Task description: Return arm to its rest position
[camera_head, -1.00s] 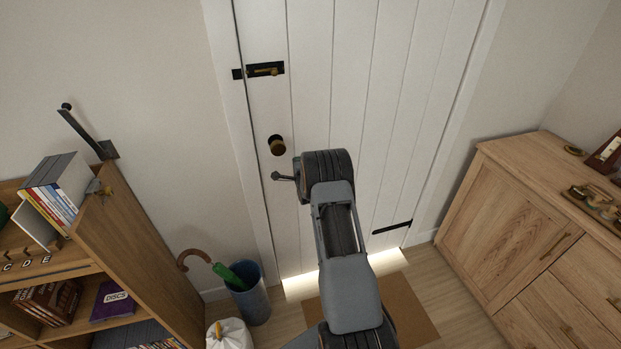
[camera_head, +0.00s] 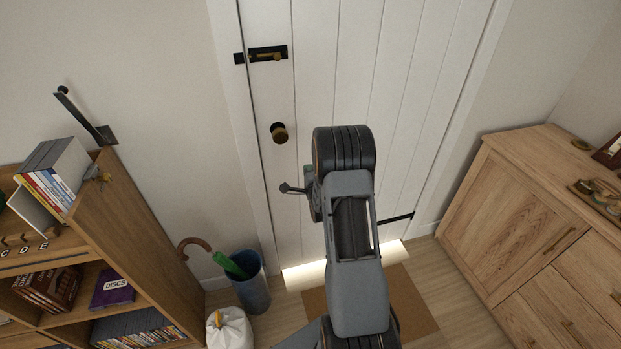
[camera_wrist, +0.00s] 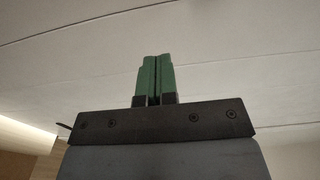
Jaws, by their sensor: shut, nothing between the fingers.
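My arm reaches up in front of the white plank door (camera_head: 400,80) in the head view, folded at a dark elbow-like joint near the middle. My gripper shows in the wrist view, its two green fingers (camera_wrist: 154,80) pressed together with nothing between them. Pale door-like boards fill the background there. In the head view the gripper is mostly hidden behind my arm; only a bit of greenish grey shows at the arm's left side. My arm covers part of the door, to the right of the brass knob (camera_head: 279,132).
A wooden bookshelf (camera_head: 135,230) with DVDs stands at left, beside a blue bin (camera_head: 252,292) holding an umbrella and a white bag (camera_head: 231,330). A wooden cabinet (camera_head: 510,220) stands at right. A brown mat (camera_head: 412,300) lies before the door. A bolt (camera_head: 265,55) is on the door.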

